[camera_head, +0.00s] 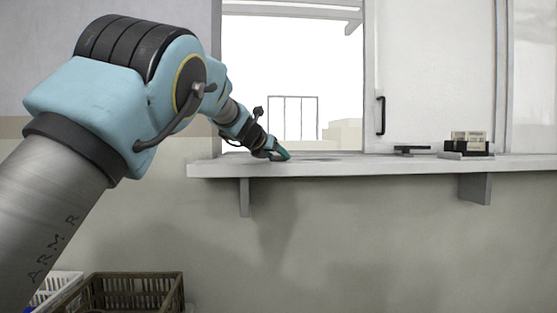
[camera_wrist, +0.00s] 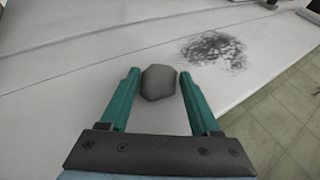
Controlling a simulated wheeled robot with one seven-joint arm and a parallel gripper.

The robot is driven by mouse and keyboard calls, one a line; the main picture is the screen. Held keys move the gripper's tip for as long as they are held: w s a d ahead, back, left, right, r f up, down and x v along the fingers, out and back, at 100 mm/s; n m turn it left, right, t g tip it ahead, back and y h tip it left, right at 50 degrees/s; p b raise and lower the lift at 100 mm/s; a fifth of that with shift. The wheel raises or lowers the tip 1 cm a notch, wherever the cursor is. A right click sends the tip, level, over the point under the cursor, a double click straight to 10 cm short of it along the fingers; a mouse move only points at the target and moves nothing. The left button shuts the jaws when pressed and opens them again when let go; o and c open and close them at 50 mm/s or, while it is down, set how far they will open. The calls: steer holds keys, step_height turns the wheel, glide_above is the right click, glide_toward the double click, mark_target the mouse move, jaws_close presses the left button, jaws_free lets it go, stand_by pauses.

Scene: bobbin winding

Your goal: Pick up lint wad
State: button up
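The lint wad (camera_wrist: 158,83) is a small grey rounded lump in the wrist view. It lies on the white ledge between the tips of my gripper's two green fingers. My gripper (camera_wrist: 159,88) is open, with a narrow gap showing between the wad and each finger. In the head view my gripper (camera_head: 283,155) is low over the left part of the ledge (camera_head: 350,170). The wad cannot be made out in that view.
A dark smudge (camera_wrist: 214,48) marks the ledge beyond the wad. The ledge's edge drops to a tiled floor (camera_wrist: 285,120) at right. A black holder with pale blocks (camera_head: 468,145) and a flat dark item (camera_head: 411,150) sit farther right. Brown crate (camera_head: 130,290) stands below.

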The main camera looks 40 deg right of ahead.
steer(key=c, duration=0.8)
